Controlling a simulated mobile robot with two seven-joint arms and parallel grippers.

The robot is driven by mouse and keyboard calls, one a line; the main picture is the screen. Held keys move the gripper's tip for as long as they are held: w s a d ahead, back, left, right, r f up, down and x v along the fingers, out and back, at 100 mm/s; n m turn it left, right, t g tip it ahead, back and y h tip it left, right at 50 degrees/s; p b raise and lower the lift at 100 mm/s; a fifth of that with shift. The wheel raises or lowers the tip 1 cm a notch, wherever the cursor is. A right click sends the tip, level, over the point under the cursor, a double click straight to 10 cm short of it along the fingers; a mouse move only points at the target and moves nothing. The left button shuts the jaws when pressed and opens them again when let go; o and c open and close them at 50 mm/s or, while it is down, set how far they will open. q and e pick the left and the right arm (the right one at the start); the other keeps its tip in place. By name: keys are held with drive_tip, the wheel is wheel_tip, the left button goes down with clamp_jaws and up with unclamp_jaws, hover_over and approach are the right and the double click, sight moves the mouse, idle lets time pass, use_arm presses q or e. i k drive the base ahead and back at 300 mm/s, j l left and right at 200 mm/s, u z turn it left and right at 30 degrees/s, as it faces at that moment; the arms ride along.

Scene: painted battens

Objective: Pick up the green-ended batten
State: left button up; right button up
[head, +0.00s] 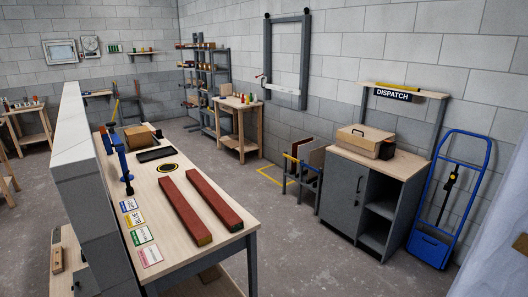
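Two long red-brown battens lie flat and apart, nearly parallel, on the light wooden workbench (150,207). The left batten (183,208) has a near end face that looks yellowish. The right batten (214,200) has a near end face that looks darker and greenish, but it is small and hard to tell. The far ends' faces are hidden from this side. Neither of my grippers shows in the head view, and nothing is touching the battens.
Colored label cards (139,236) line the bench's left side. A blue clamp-like tool (123,163), black tray (155,154) and black-yellow ring (168,167) lie farther back. A grey wall (75,165) borders the bench's left. Open floor (300,250) lies right.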

sight(229, 217)
drive_tip(key=i+l+u, duration=0.15)
drive_tip(key=i+u, duration=0.25)
drive_tip(key=i, duration=0.35)
drive_tip(key=i+l+u, duration=0.4)
drive_tip(key=i, duration=0.35)
drive_tip(key=i+l+u, duration=0.4)
drive_tip(key=i+l, duration=0.25)
drive_tip(key=i+l+u, duration=0.45)
drive_tip(key=l+u, duration=0.25)
drive_tip(key=i+l+u, duration=0.15)
drive_tip(key=l+u, duration=0.2)
drive_tip(key=i+l+u, duration=0.1)
drive_tip(key=l+u, duration=0.6)
drive_tip(key=l, duration=0.2)
